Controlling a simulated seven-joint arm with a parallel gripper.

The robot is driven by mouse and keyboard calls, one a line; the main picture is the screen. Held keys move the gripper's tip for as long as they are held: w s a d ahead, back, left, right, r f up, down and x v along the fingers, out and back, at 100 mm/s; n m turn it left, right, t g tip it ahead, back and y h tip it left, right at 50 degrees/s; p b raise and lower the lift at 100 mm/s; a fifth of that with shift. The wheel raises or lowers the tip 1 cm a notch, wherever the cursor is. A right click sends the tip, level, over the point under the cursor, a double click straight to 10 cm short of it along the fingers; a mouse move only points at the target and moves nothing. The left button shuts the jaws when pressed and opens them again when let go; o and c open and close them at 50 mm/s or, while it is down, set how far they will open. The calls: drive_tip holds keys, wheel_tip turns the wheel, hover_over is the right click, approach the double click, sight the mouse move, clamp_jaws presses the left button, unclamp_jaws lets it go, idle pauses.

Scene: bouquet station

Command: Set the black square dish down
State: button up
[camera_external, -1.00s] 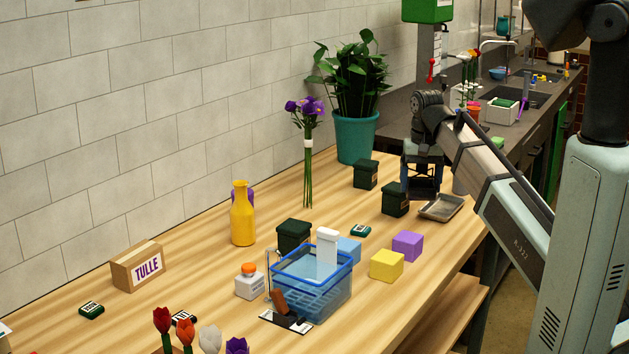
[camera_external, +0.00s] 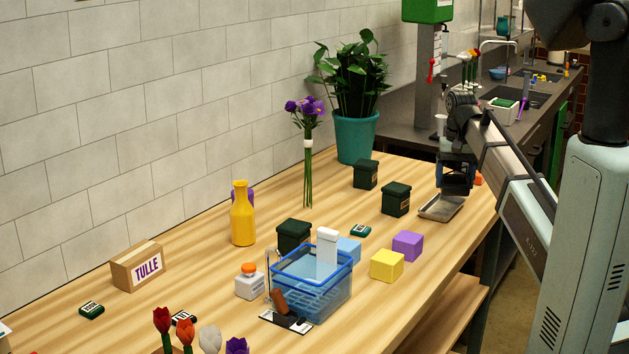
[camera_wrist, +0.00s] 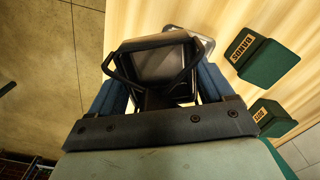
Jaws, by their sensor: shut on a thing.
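My gripper (camera_external: 456,172) is at the far right end of the wooden table, above or just behind the grey metal tray (camera_external: 441,208). It is shut on the black square dish (camera_external: 455,188), which shows as a dark shape low between the fingers. Whether the dish touches the table or tray is hidden.
Two dark green lidded bins (camera_external: 396,199) (camera_external: 366,174) stand left of the gripper. The table edge is close, with floor (camera_wrist: 45,60) beyond. Purple (camera_external: 407,245) and yellow (camera_external: 387,265) blocks and a blue basket (camera_external: 318,293) stand nearer the camera. A potted plant (camera_external: 356,135) is behind.

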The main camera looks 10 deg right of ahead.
drive_tip(key=a+r, duration=0.3)
drive_tip(key=a, duration=1.5)
drive_tip(key=a+r, duration=0.4)
drive_tip(key=a, duration=1.3)
drive_tip(key=m, duration=0.6)
hover_over(212, 261)
wheel_tip(212, 261, down, 6)
drive_tip(key=shift+f, duration=4.7)
drive_tip(key=shift+f, duration=0.1)
drive_tip(key=o, duration=1.1)
